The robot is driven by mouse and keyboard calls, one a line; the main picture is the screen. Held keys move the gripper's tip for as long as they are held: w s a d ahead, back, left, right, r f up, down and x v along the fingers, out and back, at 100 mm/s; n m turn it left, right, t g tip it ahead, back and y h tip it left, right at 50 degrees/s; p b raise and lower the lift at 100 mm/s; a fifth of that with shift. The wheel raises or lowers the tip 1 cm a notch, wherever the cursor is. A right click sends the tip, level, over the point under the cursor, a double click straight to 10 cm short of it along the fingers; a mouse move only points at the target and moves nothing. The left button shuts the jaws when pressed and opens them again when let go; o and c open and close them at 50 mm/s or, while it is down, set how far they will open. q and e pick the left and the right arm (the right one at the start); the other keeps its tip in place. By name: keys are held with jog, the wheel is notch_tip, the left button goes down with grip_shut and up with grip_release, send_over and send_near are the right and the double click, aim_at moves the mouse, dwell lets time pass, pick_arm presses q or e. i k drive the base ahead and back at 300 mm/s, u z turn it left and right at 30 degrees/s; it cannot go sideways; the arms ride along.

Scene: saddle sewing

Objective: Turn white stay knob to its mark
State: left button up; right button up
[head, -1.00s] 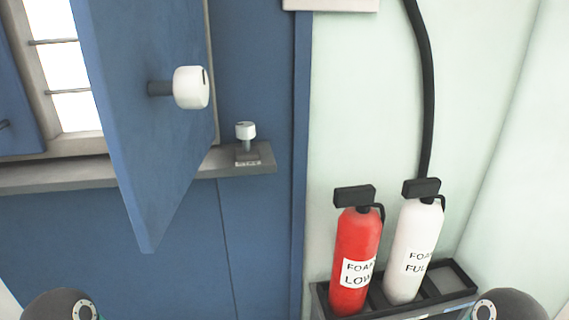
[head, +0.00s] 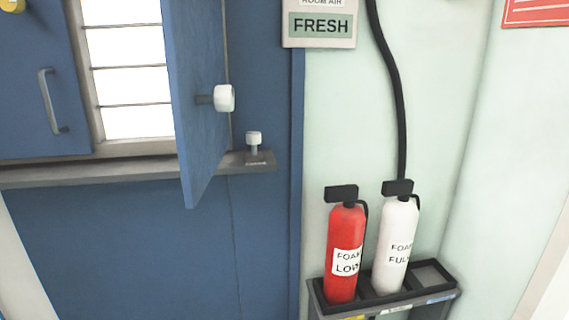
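A small white knob (head: 254,137) stands upright on a short stem at the right end of the grey sill (head: 120,172). A dark base plate with a tiny label lies under it; the label and any mark are too small to read. A larger white knob (head: 224,98) sticks out on a dark stem from the blue shutter (head: 200,90), which stands swung open beside the barred window. I cannot tell from the picture which one is the stay knob. Neither of my grippers shows in the head view.
A red extinguisher (head: 345,252) and a white extinguisher (head: 396,246) stand in a black rack (head: 438,272) at lower right. A black hose (head: 396,100) runs down the pale wall. A sign reading FRESH (head: 320,26) hangs above. Another blue shutter (head: 35,100) with a handle is at left.

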aim_at(254, 138)
jog(key=u, duration=0.15)
jog(key=i, duration=1.1)
jog(key=u, duration=2.85)
jog(key=k, duration=0.7)
